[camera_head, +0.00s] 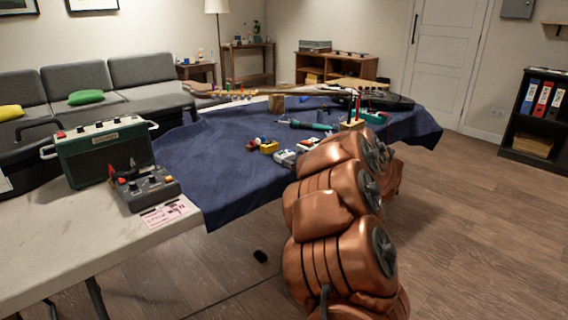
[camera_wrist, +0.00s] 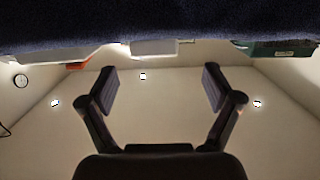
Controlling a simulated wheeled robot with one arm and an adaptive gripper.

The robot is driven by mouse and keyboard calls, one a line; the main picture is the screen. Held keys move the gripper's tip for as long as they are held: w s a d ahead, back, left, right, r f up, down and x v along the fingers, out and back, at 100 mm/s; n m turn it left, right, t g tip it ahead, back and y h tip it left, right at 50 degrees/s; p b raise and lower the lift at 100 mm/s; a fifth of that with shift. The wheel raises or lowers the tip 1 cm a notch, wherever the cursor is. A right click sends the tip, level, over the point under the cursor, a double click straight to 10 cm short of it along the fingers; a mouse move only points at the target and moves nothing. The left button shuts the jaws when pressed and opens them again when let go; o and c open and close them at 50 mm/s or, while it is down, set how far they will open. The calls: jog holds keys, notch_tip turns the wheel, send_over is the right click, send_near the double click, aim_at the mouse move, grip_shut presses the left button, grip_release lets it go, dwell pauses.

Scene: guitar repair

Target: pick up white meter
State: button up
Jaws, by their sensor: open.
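Two small whitish boxes lie on the blue cloth in the head view, a left one (camera_head: 284,158) and a right one (camera_head: 308,152) close to my arm. I cannot tell for certain which is the white meter. In the wrist view, a pale white box (camera_wrist: 155,47) hangs at the edge of the dark cloth, since that picture is upside down. My gripper (camera_wrist: 157,88) is open and empty, with its two fingers spread on either side below that box in the picture. In the head view my gripper is hidden behind my copper arm.
The blue cloth (camera_head: 215,160) covers much of the table. A yellow pedal (camera_head: 269,147), a green-handled tool (camera_head: 310,126) and a guitar (camera_head: 372,101) lie on it. A green amplifier (camera_head: 98,152) and a grey device (camera_head: 147,187) stand at the left. Floor is clear at right.

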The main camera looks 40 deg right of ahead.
aim_at(289, 156)
jog(key=w+b, duration=0.1)
jog(key=w, duration=0.1)
jog(key=w+f, duration=0.1)
jog(key=w, duration=0.1)
jog(key=w+b, duration=0.1)
jog(key=w, duration=0.1)
jog(key=shift+w+d+f+b, duration=0.15)
jog(key=shift+d+f+b, duration=0.15)
jog(key=shift+d+b, duration=0.1)
jog(key=shift+w+r, duration=0.1)
jog(key=shift+w, duration=0.15)
jog(key=c, duration=1.3)
